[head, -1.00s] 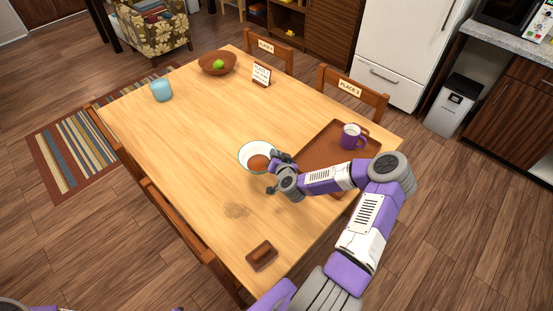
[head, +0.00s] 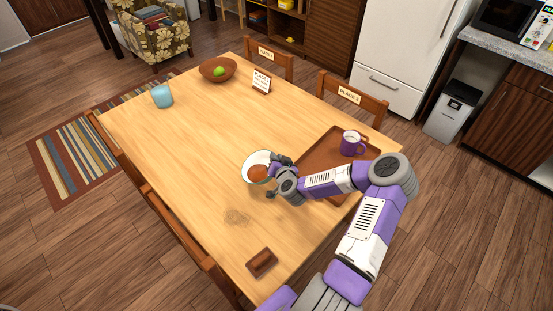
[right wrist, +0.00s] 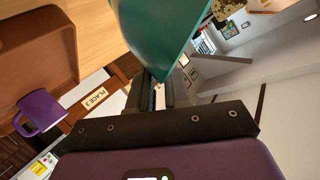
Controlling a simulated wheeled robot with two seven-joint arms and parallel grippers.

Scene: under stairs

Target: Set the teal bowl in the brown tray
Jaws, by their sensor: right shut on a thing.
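The teal bowl (head: 250,160), white inside with something brown in it, is at the middle of the table's right half, left of the brown tray. My right gripper (head: 273,171) is shut on its right side. The bowl looks tilted; whether it is clear of the table is hard to tell. In the right wrist view the bowl's teal outer wall (right wrist: 165,30) rises from between the jaws (right wrist: 158,88). The brown tray (head: 317,156) lies at the table's right edge, partly hidden by my right arm; it also shows in the right wrist view (right wrist: 45,60). My left gripper is out of view.
A purple mug (head: 348,146) stands in the tray's far right part. A small brown block-like dish (head: 261,262) lies near the front. A blue cup (head: 162,96), a brown bowl (head: 212,74) with a green fruit and a sign (head: 262,79) stand farther back. The tray's left part looks free.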

